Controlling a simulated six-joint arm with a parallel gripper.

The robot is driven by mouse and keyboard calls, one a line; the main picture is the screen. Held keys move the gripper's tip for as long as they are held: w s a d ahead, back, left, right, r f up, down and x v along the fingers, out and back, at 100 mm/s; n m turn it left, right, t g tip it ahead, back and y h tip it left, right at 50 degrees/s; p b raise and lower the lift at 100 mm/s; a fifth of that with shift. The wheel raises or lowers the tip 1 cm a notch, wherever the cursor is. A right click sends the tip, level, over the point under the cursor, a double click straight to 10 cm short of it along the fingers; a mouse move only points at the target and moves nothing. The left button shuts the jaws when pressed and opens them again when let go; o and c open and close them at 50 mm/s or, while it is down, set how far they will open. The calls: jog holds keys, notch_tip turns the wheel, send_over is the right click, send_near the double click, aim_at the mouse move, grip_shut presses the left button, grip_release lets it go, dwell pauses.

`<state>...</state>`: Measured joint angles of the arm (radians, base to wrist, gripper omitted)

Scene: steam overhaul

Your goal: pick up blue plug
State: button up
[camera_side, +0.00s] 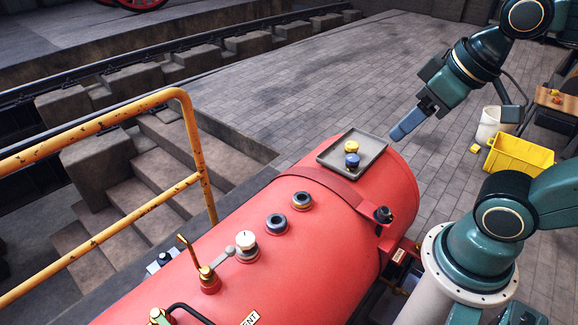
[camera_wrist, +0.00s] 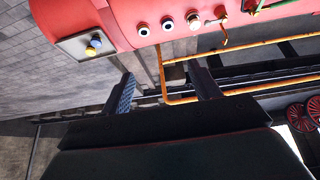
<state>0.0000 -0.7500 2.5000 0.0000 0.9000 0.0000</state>
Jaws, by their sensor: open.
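The blue plug (camera_side: 352,161) stands in a shallow grey tray (camera_side: 327,157) on top of the red boiler, close beside a yellow plug (camera_side: 351,146). In the wrist view the blue plug (camera_wrist: 96,42) and yellow plug (camera_wrist: 90,51) show small at the upper left, partly overlapping. My gripper (camera_side: 408,124) is in the air to the right of the tray and higher in the side picture, apart from both plugs. In the wrist view my gripper (camera_wrist: 165,88) has its two fingers wide apart with nothing between them.
The red boiler (camera_side: 330,230) carries two dark-ringed ports (camera_side: 276,224), a white-topped fitting (camera_side: 247,241) and a brass lever valve (camera_side: 207,277). A yellow railing (camera_side: 190,130) stands at left. A yellow crate (camera_side: 520,156) and white bucket (camera_side: 492,125) are at right. Paved floor behind is clear.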

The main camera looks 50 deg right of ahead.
jog(key=shift+c, duration=0.6)
jog(key=shift+w, duration=0.1)
jog(key=w+d+f+n+g, duration=0.2)
jog(key=w+d+n, duration=0.1)
jog(key=w+d, duration=0.5)
jog(key=w+d+f+n+g, duration=0.1)
jog(key=w+d+f+n, duration=0.3)
jog(key=w, duration=0.7)
jog(key=w+d+f+n+g, duration=0.1)
jog(key=w+d+f+n, duration=0.1)
jog(key=d+f, duration=0.7)
jog(key=w+d+f+n+g, duration=0.1)
jog(key=w+d+f+n, duration=0.1)
jog(key=d+f, duration=0.8)
jog(key=shift+w+d+f+g, duration=0.3)
jog(key=shift+w+f, duration=0.2)
jog(key=shift+f, duration=0.2)
jog(key=shift+a+f, duration=0.1)
